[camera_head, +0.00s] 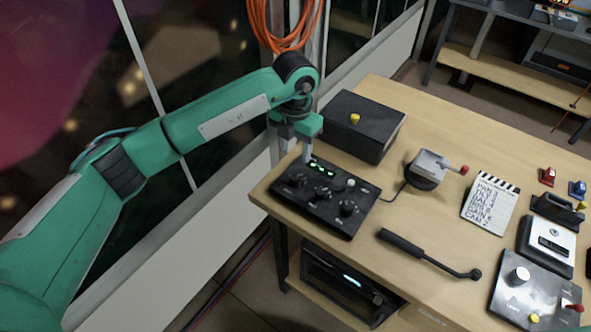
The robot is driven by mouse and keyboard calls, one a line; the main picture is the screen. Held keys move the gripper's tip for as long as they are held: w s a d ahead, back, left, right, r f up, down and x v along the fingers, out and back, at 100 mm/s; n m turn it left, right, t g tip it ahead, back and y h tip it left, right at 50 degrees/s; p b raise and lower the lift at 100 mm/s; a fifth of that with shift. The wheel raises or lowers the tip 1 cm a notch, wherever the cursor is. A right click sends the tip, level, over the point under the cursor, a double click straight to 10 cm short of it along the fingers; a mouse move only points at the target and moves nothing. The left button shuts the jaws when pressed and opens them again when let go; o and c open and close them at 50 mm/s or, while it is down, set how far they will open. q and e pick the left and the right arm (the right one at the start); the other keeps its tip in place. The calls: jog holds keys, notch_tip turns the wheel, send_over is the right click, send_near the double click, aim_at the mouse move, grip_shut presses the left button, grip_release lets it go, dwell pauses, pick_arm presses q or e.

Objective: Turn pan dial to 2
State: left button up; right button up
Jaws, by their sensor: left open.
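A black control panel (335,212) with several black dials and green lit displays lies at the near left corner of the table. The dials include one at left (298,181), one in the middle (322,192) and one at right (348,208). Their labels are too small to read, so I cannot tell which is the pan dial or where it points. My left gripper (307,156) points down at the panel's far left edge, beside the green displays. It is open with nothing seen between its fingers; contact cannot be told. My right gripper is out of view.
A black box (365,124) with a yellow knob stands behind the panel. A grey joystick unit (428,168), a handwritten slate (490,204) and a black handle (428,255) lie to the right. A second panel (535,290) is at lower right. Windows line the left.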

aim_at(295, 177)
pick_arm(q)
notch_tip(295, 177, down, 10)
jog(key=shift+r+p, duration=0.15)
jog(key=shift+p, duration=1)
jog(key=shift+c, duration=0.5)
jog(key=c, duration=0.9)
